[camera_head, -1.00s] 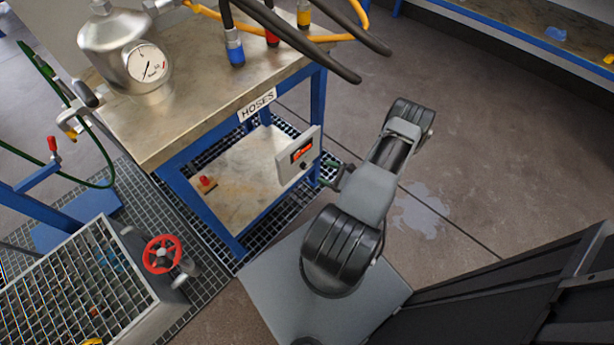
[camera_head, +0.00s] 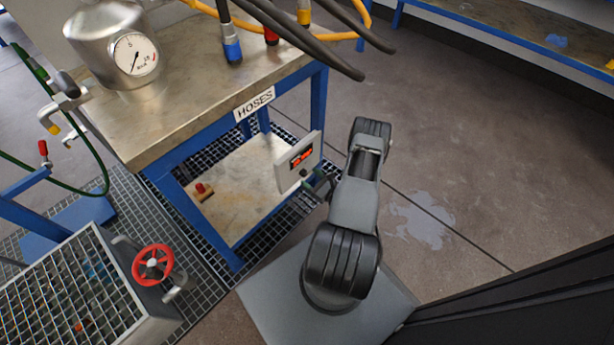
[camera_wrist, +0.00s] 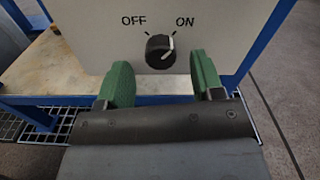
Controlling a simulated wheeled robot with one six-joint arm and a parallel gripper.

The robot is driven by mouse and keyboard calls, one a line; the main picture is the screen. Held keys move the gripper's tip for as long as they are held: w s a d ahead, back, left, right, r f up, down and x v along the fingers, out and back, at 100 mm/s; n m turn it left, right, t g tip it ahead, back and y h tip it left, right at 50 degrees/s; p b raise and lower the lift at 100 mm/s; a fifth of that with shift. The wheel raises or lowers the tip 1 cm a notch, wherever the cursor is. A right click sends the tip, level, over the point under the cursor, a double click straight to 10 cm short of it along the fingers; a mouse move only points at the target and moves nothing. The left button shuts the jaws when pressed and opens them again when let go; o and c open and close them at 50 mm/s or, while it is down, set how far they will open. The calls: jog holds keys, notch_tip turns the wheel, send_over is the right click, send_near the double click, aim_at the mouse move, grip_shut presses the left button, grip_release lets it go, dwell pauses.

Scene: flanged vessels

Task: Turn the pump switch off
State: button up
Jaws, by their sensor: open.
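The pump switch is a black round knob (camera_wrist: 160,51) on a pale box (camera_wrist: 90,40), under the printed words OFF and ON. Its white mark points up and right, toward ON. In the head view the same box (camera_head: 298,162) is fixed at the blue table's right side and shows a red lit display (camera_head: 301,158). My gripper (camera_wrist: 163,82) is open, with one green finger on each side below the knob in the wrist view. The fingers appear apart from the knob. In the head view my gripper (camera_head: 320,184) is partly hidden by my arm, close to the box.
The table (camera_head: 180,115) marked HOSES carries a metal vessel with a gauge (camera_head: 135,54) and several hoses. A small red button (camera_head: 201,188) sits on its lower shelf. A red handwheel (camera_head: 153,264) stands at lower left. Floor (camera_head: 470,170) to the right is clear.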

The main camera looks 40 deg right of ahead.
aim_at(304, 173)
jog(key=shift+w+a, duration=0.25)
jog(key=shift+w, duration=1.05)
jog(key=shift+c, duration=0.2)
jog(key=c, duration=0.9)
